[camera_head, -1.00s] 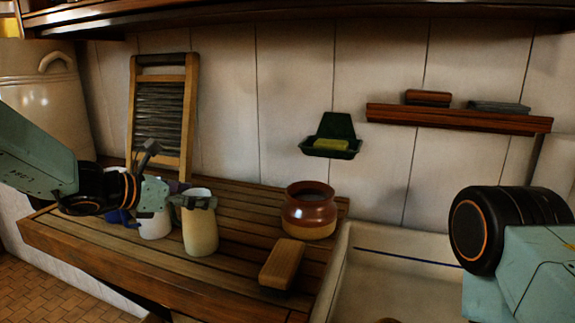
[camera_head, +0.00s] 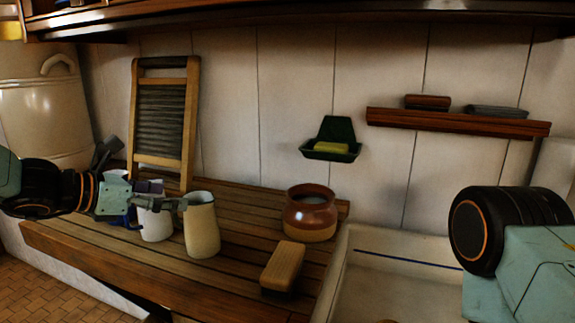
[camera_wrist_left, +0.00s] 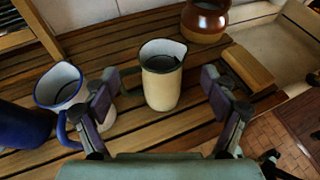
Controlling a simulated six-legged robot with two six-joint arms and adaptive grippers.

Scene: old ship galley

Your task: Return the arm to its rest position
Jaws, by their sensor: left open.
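My left gripper (camera_head: 162,196) is open and empty, beside the cream jug (camera_head: 202,232) and over the white mug (camera_head: 155,222) in the head view. The jug stands upright on the slatted wooden board (camera_head: 235,262). In the left wrist view the two fingers (camera_wrist_left: 160,88) are spread wide, and the jug (camera_wrist_left: 162,88) shows beyond them, between them in the picture, with nothing gripped. The blue-rimmed white mug (camera_wrist_left: 62,85) is left of the left finger. My right arm shows at the right edge of the head view, but its gripper is out of frame.
A brown-and-cream pot (camera_head: 310,215) and a wooden block (camera_head: 283,266) stand on the board. A washboard (camera_head: 190,120) leans on the wall behind. A sink (camera_head: 400,270) lies to the right. A blue object (camera_wrist_left: 22,125) is left of the mug.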

